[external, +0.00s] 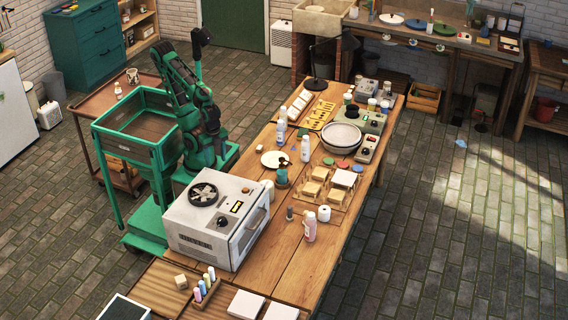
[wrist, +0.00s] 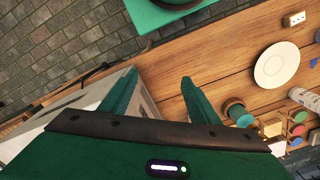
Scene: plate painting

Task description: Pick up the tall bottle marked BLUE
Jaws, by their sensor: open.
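Several tall bottles stand on the wooden table in the external view: a white one with a blue mark (external: 282,126), a white one (external: 305,149), and a pinkish one (external: 310,228) nearer the front. Their lettering is too small to read, so I cannot tell which is marked BLUE. In the wrist view part of a whitish bottle (wrist: 303,97) shows at the right edge. My gripper (wrist: 158,77) is open and empty, its two green fingers apart above the table's edge beside the white kiln. The bottle lies well to its right.
The white kiln (external: 215,225) is a bulky obstacle at the table's near left. A teal jar (external: 282,178), a white plate (external: 272,160) and wooden blocks (external: 312,188) stand around the bottles. The wheel's basin (external: 342,138) is farther back.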

